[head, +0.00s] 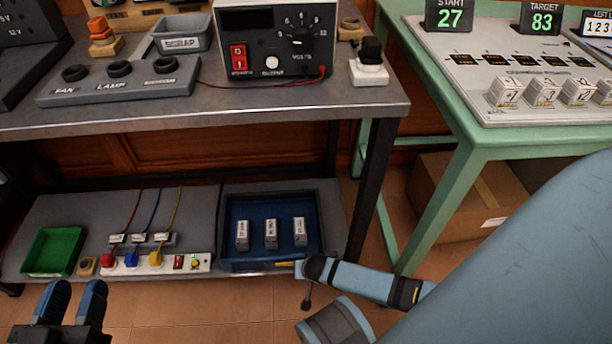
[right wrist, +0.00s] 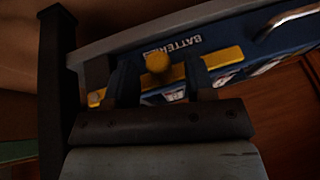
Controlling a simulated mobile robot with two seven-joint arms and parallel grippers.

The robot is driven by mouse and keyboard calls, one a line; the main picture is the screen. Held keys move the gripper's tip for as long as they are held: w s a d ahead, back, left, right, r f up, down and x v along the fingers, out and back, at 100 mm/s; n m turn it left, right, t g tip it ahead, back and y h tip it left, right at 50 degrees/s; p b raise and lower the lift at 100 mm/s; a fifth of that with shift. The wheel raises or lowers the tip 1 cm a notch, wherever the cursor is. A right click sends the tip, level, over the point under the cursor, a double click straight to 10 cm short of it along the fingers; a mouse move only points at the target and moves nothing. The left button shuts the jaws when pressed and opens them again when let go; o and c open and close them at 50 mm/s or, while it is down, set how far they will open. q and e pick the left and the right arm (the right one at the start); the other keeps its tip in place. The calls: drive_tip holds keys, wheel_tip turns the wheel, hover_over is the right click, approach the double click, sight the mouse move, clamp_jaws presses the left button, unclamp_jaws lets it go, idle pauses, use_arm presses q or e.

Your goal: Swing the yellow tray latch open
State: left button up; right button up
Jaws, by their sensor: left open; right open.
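The blue tray (head: 270,258) sits on the lower shelf with several small white blocks standing in it. Its yellow latch (head: 285,263) shows as a short strip at the tray's front edge, partly hidden by my right gripper (head: 308,270). In the right wrist view the yellow latch (right wrist: 222,82) is a bar with a round knob (right wrist: 157,62), lying across the tray's front (right wrist: 215,38) marked "BATTERIE…". My right gripper (right wrist: 160,78) is open, with one dark finger on each side of the knob; contact cannot be told. My left gripper (head: 70,305) is open and empty at lower left, away from the tray.
A green bin (head: 53,252) and a power strip (head: 150,262) with coloured plugs share the shelf. A dark table leg (head: 372,185) stands just right of the tray. The upper bench (head: 200,105) overhangs the shelf. Floor (head: 200,305) in front is clear.

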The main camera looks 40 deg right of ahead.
clamp_jaws()
drive_tip(key=shift+r, duration=0.1)
